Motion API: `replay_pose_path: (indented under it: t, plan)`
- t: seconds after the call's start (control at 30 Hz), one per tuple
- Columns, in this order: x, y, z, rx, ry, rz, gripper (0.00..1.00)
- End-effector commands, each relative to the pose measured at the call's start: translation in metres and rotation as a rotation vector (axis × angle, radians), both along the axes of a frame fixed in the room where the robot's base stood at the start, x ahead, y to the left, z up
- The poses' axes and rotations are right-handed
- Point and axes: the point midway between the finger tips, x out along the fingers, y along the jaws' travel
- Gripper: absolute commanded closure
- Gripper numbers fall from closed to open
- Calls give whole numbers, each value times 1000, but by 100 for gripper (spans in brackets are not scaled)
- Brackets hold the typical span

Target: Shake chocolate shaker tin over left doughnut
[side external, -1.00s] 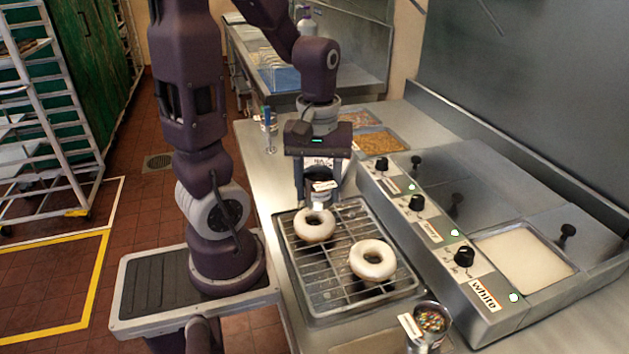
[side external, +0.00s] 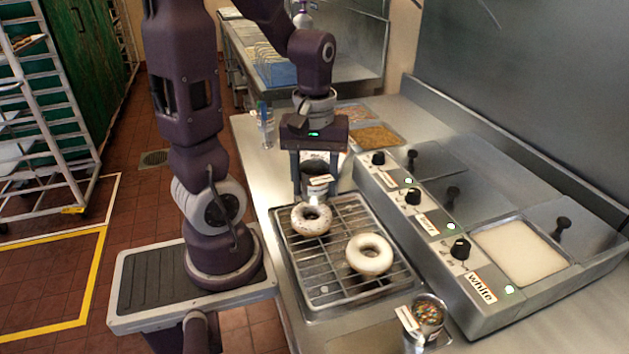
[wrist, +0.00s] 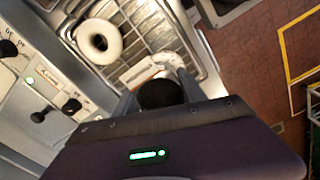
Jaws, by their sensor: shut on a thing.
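My gripper (side external: 315,172) is shut on the chocolate shaker tin (side external: 316,160), which has a white label on its front. The tin hangs just above and behind the left doughnut (side external: 311,219) and looks tipped toward it. The left doughnut lies on the wire rack, white-glazed, with small dark specks on it. In the wrist view the tin (wrist: 160,94) shows as a dark round between the fingers and partly hides the left doughnut (wrist: 168,62). The right doughnut (side external: 370,254) is plain white and also shows in the wrist view (wrist: 98,40).
The wire rack tray (side external: 325,291) lies on the steel counter. A labelled tin of coloured sprinkles (side external: 428,316) stands at the front. The glaze warmer (side external: 470,240) with knobs lies along the right. Trays of toppings (side external: 376,137) are at the back.

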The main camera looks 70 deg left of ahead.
Motion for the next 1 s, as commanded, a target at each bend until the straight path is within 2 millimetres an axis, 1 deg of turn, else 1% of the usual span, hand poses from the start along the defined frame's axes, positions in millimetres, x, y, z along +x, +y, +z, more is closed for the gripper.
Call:
replay_pose_path:
  t: [0.4,0.5,1.0]
  plan:
    - [1,1,42,2,-4,0,100]
    - [0,0,48,1,-1,0,100]
    - [0,0,49,1,0,0,100]
